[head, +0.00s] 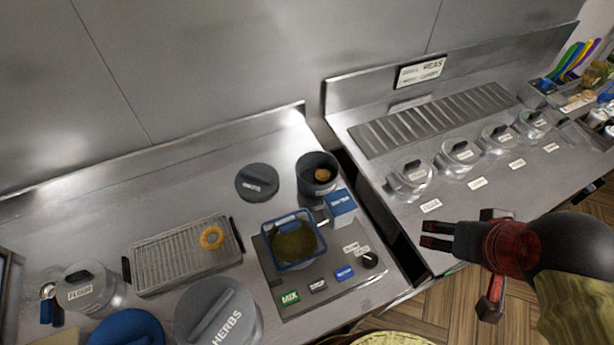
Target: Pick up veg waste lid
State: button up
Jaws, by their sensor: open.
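A dark grey round lid (257,182) with a bar handle and a small label lies flat on the left steel counter. The label is too small to read, but it looks like the veg waste lid. A dark round bin (318,175), uncovered, stands just right of the lid, with something orange-brown inside. My gripper (428,235) is open and empty at the right, over the front of the right counter. Its fingers point left, well apart from the lid.
A blue-rimmed basket (293,240) and a blue box (340,204) stand in front of the bin. A wire rack (183,258) holds a yellow ring. A herbs tub (218,318) and a flour tub (92,288) stand nearer. Several lidded pots line the right counter (384,118). A gap separates the counters.

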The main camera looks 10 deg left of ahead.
aim_at(255, 182)
jog(key=u, duration=1.4)
